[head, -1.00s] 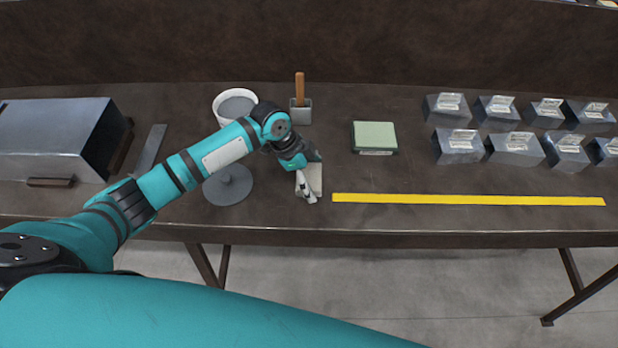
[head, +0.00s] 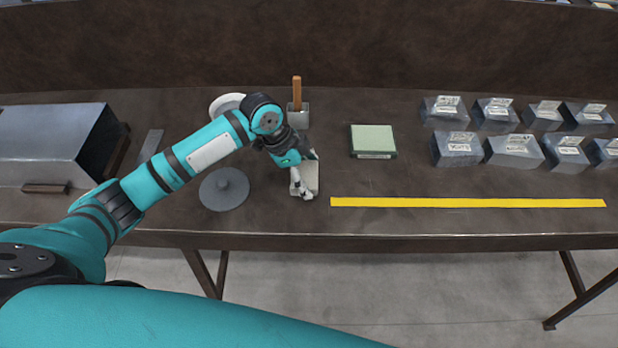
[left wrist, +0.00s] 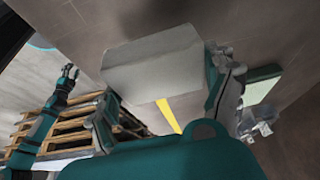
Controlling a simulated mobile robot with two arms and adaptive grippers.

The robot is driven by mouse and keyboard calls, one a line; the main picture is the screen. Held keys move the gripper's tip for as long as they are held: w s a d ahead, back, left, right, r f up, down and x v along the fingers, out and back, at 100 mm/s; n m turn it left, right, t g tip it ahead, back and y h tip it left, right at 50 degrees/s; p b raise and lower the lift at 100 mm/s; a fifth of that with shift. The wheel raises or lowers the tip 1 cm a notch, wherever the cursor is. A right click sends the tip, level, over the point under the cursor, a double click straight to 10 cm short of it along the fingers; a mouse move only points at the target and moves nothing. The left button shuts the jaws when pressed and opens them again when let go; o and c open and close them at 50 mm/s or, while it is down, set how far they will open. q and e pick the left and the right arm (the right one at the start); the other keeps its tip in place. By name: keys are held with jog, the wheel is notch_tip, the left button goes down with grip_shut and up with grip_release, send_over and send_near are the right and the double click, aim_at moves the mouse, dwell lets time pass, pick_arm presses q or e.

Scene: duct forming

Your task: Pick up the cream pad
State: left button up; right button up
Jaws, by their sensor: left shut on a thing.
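The cream pad (head: 311,181) is a pale block at the front middle of the bench, left of the yellow strip's end. My left gripper (head: 302,180) is shut on it and partly covers it in the head view. In the left wrist view the pad (left wrist: 152,65) sits between the two fingers, its broad pale face showing. I cannot tell whether the pad touches the bench or hangs just above it. My right gripper (left wrist: 68,71) appears small at the left of the left wrist view, too small to judge its jaws.
A green box (head: 373,141) lies right of the pad, and a yellow strip (head: 467,203) runs along the bench front. A grey disc (head: 224,189) is to the left. A wooden-handled mallet (head: 297,95) and a partly hidden white bucket (head: 222,103) stand behind.

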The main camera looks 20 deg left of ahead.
pick_arm(q)
jog(key=s+a+b, duration=0.1)
jog(key=s+a, duration=0.1)
jog(key=s, duration=0.5)
jog(key=s+a+r+b, duration=0.1)
jog(key=s+a, duration=0.2)
jog(key=s, duration=0.4)
jog(key=shift+r, duration=0.1)
